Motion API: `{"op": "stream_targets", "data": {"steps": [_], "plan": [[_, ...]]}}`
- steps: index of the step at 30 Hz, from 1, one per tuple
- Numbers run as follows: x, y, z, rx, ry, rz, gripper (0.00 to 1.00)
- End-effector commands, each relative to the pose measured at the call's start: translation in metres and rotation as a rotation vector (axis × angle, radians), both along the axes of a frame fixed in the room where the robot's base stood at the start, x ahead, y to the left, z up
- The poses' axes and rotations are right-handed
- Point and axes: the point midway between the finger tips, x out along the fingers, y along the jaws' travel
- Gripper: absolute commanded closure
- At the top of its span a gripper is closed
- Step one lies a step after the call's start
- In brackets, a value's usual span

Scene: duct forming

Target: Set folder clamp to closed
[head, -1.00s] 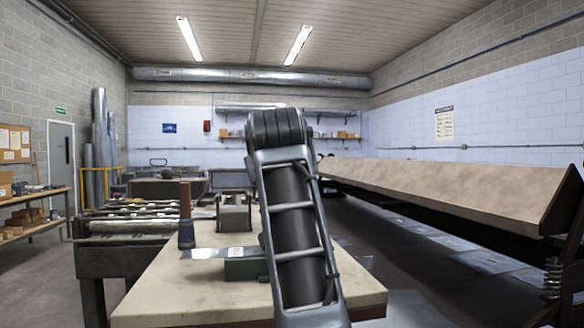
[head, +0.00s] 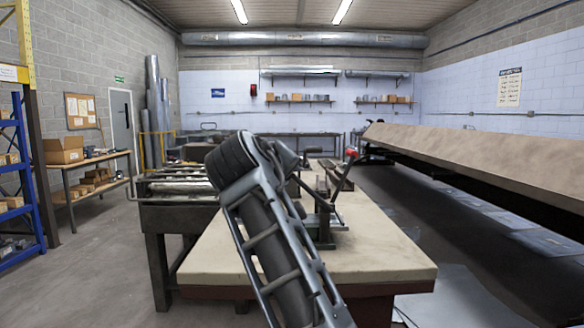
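A dark bench device with angled levers (head: 325,212) stands on the pale bench top (head: 390,255), just right of my arm. One lever rises to the right and ends in a red knob (head: 351,152). I cannot tell for sure whether this is the folder clamp, or whether it is open or closed. A long folder-like machine with a sloping beige top (head: 490,160) runs along the right side. My arm rises from the bottom centre, leans left and covers part of the bench. My gripper cannot be made out.
A roller table (head: 180,190) adjoins the bench on the left. A blue rack (head: 25,175) and a wooden shelf table with boxes (head: 95,165) stand farther left. Grey sheets (head: 450,295) lie on the floor at the right. The floor at lower left is clear.

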Motion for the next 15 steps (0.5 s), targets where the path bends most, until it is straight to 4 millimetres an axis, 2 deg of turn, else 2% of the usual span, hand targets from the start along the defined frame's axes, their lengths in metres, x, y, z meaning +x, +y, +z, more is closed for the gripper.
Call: {"op": "stream_targets", "data": {"steps": [15], "plan": [[-0.0001,0.0036,-0.0051,0.003,0.004,0.002,1.00]]}}
